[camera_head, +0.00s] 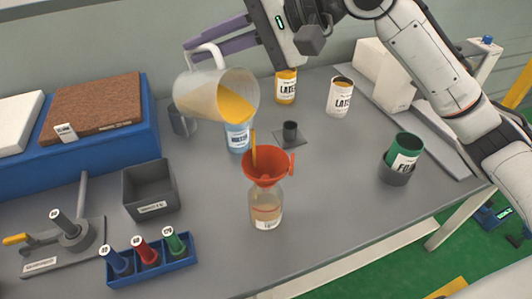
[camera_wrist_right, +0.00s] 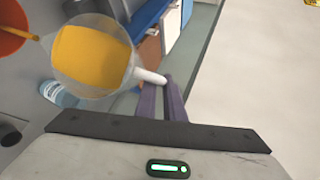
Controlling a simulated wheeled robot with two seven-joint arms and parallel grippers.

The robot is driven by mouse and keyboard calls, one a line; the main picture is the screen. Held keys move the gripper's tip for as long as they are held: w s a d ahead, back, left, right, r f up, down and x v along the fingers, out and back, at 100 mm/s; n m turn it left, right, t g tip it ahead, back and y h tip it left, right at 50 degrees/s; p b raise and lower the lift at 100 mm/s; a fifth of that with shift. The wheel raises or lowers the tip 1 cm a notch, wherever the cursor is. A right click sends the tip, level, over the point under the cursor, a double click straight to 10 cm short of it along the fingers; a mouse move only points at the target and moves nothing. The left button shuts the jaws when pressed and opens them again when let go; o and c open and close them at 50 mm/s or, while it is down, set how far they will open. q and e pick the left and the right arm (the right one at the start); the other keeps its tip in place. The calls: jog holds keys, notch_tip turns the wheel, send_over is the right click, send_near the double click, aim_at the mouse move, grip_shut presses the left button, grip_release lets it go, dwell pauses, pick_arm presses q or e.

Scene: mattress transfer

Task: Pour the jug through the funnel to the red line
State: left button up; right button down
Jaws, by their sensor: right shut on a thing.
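My right gripper (camera_head: 208,48) is shut on the handle of the clear jug (camera_head: 190,90). The jug is tilted to the right above the funnel, with yellow-orange liquid at its lip. A thin stream (camera_head: 253,148) falls into the red-orange funnel (camera_head: 280,166). The funnel sits upright in the neck of a clear bottle (camera_head: 266,200). A thin reddish line crosses the bottle; the liquid level inside is hard to make out. The right wrist view shows the jug (camera_wrist_right: 92,55), the funnel's edge (camera_wrist_right: 12,30) and the purple fingers (camera_wrist_right: 164,100). My left gripper is out of view.
A blue-labelled bottle (camera_head: 237,138) stands behind the funnel. Latex containers (camera_head: 286,88) (camera_head: 340,97) stand at the back, a green cup (camera_head: 406,150) at right. A grey bin (camera_head: 150,188) and blue rack (camera_head: 150,262) are at left. The bench in front of the bottle is clear.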

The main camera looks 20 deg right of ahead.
jog(key=shift+s+d+r+t+y+b, duration=0.3)
jog(key=shift+s+d, duration=0.1)
jog(key=shift+s, duration=0.15)
jog(key=shift+s+d+r+t+y+b, duration=0.25)
jog(key=shift+s+d+r, duration=0.1)
jog(key=shift+s, duration=0.2)
dwell(1.1)
